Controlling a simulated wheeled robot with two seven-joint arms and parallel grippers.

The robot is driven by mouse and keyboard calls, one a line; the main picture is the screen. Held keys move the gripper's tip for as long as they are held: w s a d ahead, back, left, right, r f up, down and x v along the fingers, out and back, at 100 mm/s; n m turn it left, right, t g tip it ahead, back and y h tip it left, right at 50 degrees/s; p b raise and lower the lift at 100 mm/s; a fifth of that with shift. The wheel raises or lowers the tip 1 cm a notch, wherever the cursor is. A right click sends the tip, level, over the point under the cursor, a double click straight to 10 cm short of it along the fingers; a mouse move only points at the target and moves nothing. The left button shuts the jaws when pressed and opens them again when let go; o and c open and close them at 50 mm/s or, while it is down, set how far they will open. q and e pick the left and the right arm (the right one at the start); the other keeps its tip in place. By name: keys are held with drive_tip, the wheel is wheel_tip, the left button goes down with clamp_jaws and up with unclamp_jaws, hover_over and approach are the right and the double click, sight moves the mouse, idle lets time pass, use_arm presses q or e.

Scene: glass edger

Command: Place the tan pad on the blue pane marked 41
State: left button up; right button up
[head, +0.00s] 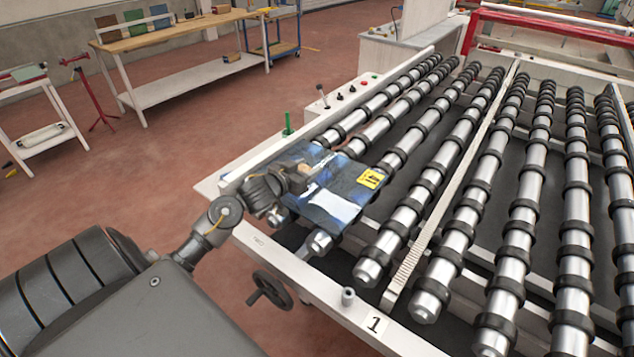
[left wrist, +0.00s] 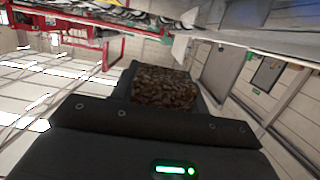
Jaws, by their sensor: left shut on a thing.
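A blue, shiny pane (head: 345,187) with a yellow label (head: 371,178) lies on the near left rollers in the head view. I cannot read the label's marking clearly. My left gripper (head: 292,180) is over the pane's left end and hides part of it. It is shut on the tan pad, a small tan patch (head: 304,168) at the fingertips in the head view. In the left wrist view the pad (left wrist: 163,87) is a brown, speckled block beyond the dark gripper body. I cannot tell whether the pad touches the pane. My right gripper is not in view.
The roller conveyor (head: 412,257) fills the right side, with a white frame and a plate marked 1 (head: 375,323). A green post (head: 288,124) and a control panel (head: 345,97) stand along its left edge. A wooden-topped bench (head: 170,36) stands at the back left.

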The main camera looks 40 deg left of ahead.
sight(317, 189)
use_arm(q)
drive_tip(key=shift+w+d+f, duration=0.35)
drive_tip(key=shift+w+f, duration=0.05)
drive_tip(key=shift+f, duration=0.3)
drive_tip(key=shift+w+d+f, duration=0.35)
drive_tip(key=shift+w+f, duration=0.05)
drive_tip(key=shift+f, duration=0.25)
drive_tip(key=f, duration=0.1)
drive_tip(key=f+p, duration=0.1)
drive_tip(key=f, duration=0.1)
drive_tip(key=shift+w+d+p, duration=0.25)
drive_tip(key=shift+d+p, duration=0.05)
drive_tip(key=shift+f, duration=0.45)
drive_tip(key=shift+f, duration=0.1)
drive_tip(key=o, duration=0.9)
drive_tip(key=shift+o, duration=0.2)
